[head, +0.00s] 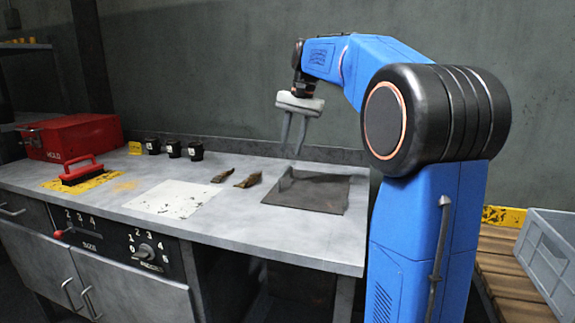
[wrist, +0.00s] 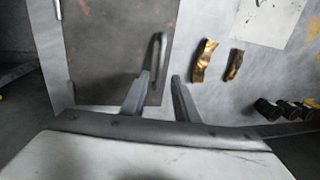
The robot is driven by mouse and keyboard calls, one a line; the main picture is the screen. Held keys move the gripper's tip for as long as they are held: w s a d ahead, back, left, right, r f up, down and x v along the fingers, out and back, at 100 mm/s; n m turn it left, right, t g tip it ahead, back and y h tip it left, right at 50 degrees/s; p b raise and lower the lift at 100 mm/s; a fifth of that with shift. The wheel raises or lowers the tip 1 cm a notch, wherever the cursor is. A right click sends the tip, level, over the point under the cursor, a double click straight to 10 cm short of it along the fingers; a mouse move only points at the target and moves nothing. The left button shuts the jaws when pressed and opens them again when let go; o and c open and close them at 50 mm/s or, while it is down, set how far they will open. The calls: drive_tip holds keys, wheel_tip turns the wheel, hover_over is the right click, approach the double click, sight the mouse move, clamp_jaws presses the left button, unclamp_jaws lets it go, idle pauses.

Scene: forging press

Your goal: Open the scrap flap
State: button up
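The scrap flap (head: 318,195) is a dark square plate in the right part of the grey bench top. It looks closed or nearly so; its exact angle is hard to tell. In the wrist view the flap (wrist: 110,45) is brown and worn, with a slim dark bar handle (wrist: 157,48) near its right edge. My gripper (head: 291,148) hangs above the flap's left back part, fingers pointing down. In the wrist view my gripper (wrist: 160,78) has its two fingers apart with nothing between them; the handle lies just beyond the left fingertip. I see no contact.
Two brown scrap pieces (head: 235,179) lie left of the flap, beside a white sheet (head: 175,198). Three black cups (head: 172,149) stand along the back. A red brush (head: 82,171) and red toolbox (head: 75,138) are at the left. A grey crate (head: 548,250) is at the right.

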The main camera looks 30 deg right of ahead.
sight(286, 171)
drive_tip(key=f, duration=0.4)
drive_tip(key=w+a+f, duration=0.1)
drive_tip(key=f, duration=0.2)
clamp_jaws()
